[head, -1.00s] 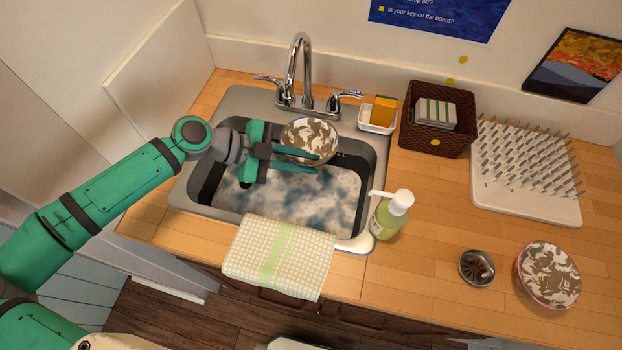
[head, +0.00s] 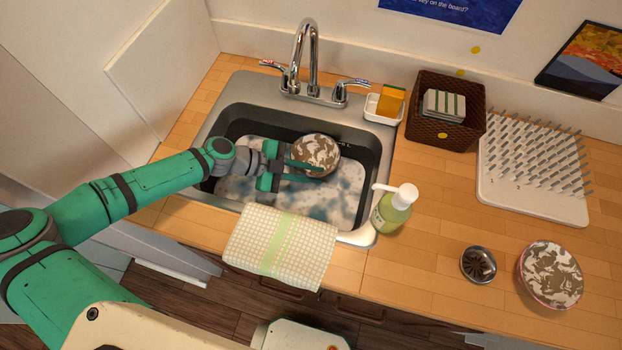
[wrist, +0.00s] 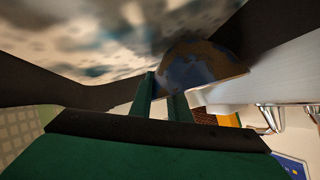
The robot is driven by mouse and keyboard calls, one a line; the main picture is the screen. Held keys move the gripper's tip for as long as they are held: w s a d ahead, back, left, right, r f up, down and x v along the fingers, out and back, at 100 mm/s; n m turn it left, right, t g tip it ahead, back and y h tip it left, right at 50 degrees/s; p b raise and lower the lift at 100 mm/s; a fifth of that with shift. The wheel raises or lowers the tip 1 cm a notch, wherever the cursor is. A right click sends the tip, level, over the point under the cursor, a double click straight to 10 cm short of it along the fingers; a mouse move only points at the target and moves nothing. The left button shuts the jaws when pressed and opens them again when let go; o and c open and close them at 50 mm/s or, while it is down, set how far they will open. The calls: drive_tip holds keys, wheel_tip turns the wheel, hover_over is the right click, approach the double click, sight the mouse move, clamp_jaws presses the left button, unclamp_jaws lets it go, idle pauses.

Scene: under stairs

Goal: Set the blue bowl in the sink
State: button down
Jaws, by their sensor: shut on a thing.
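The blue bowl (head: 316,152) is smeared with brown and white blotches, and its blue shows in the wrist view (wrist: 200,68). My gripper (head: 306,171) is shut on the bowl's near edge and holds it tilted inside the sink (head: 372,160), toward the back right of the basin. The sink holds cloudy water with foam and dark blue patches. I cannot tell whether the bowl touches the water or the basin floor. In the wrist view, my fingers (wrist: 162,94) meet the bowl's edge.
A faucet (head: 304,60) stands behind the sink. A soap bottle (head: 391,212) is at its right front corner, and a checked towel (head: 281,245) hangs over the front edge. A second smeared bowl (head: 550,275), pink-rimmed, and a drain strainer (head: 478,264) lie on the right counter.

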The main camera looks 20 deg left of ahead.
drive_tip(key=shift+f, duration=2.1)
drive_tip(key=c, duration=1.6)
unclamp_jaws()
drive_tip(key=shift+s+f, duration=0.1)
drive_tip(key=shift+c, duration=0.2)
drive_tip(key=shift+a, duration=0.1)
drive_tip(key=v, duration=0.7)
drive_tip(key=shift+a+r, duration=0.1)
drive_tip(key=shift+r, duration=0.15)
